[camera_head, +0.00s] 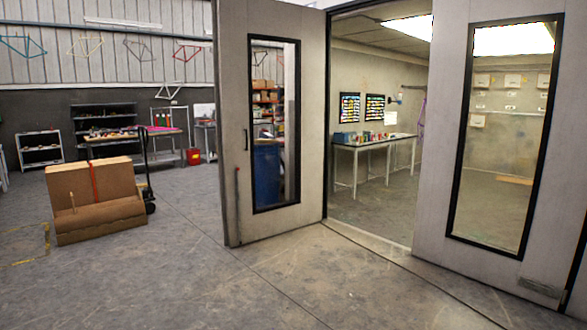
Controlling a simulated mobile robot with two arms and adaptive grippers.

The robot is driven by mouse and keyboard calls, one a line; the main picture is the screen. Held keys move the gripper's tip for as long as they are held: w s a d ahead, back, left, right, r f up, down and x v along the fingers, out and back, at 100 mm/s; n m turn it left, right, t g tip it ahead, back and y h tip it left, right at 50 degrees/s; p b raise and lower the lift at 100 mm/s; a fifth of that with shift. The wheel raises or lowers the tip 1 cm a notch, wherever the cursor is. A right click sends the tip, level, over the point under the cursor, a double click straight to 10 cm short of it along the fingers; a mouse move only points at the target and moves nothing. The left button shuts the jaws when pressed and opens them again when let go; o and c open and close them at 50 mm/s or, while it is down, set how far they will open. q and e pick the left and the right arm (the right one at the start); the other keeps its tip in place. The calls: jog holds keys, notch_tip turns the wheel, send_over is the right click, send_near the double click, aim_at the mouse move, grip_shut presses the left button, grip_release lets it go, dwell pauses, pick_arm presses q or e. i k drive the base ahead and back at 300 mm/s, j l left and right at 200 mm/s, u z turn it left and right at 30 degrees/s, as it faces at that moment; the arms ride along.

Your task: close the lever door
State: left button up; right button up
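A tall pale door (312,160) with a narrow black-framed window stands open in the middle of the head view, swung out to the left of a doorway. A dark vertical handle (246,139) sits on its left side, and a thin lever with a red tip (238,186) sits lower down near the same edge. A matching panel (448,170) with a window stands to the right of the doorway. Neither of my grippers is in view.
Inside the doorway is a table (376,143) with small coloured items. Cardboard boxes (98,200) on a pallet jack (147,170) stand at left. Shelves (40,148) line the back. The concrete floor (220,285) before the door is clear.

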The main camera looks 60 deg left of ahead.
aim_at(236, 23)
jog(key=j+u, duration=0.25)
jog(key=j, duration=0.15)
jog(key=i+j+u, duration=0.1)
jog(key=j+u, duration=0.2)
jog(key=i+j+u, duration=0.25)
jog(key=j, duration=0.15)
jog(key=j+u, duration=0.3)
jog(key=i+j+u, duration=1.4)
jog(key=i+u, duration=0.35)
jog(key=i, duration=2.6)
jog(key=i+z, duration=0.1)
jog(key=i, duration=0.4)
jog(key=i+j, duration=0.15)
jog(key=i, duration=0.35)
jog(key=i+z, duration=0.15)
jog(key=i, duration=0.35)
jog(key=i+j+z, duration=0.1)
jog(key=i, duration=0.35)
jog(key=i+j+z, duration=0.15)
jog(key=i+z, duration=0.25)
jog(key=i+j+z, duration=0.25)
jog(key=z, duration=0.2)
jog(key=i+j+z, duration=0.25)
jog(key=j+z, duration=0.15)
jog(key=i+j+z, duration=0.2)
jog(key=j+z, duration=0.25)
jog(key=i+j+z, duration=0.1)
jog(key=j+z, duration=0.75)
jog(key=j, duration=0.5)
jog(key=i, duration=0.05)
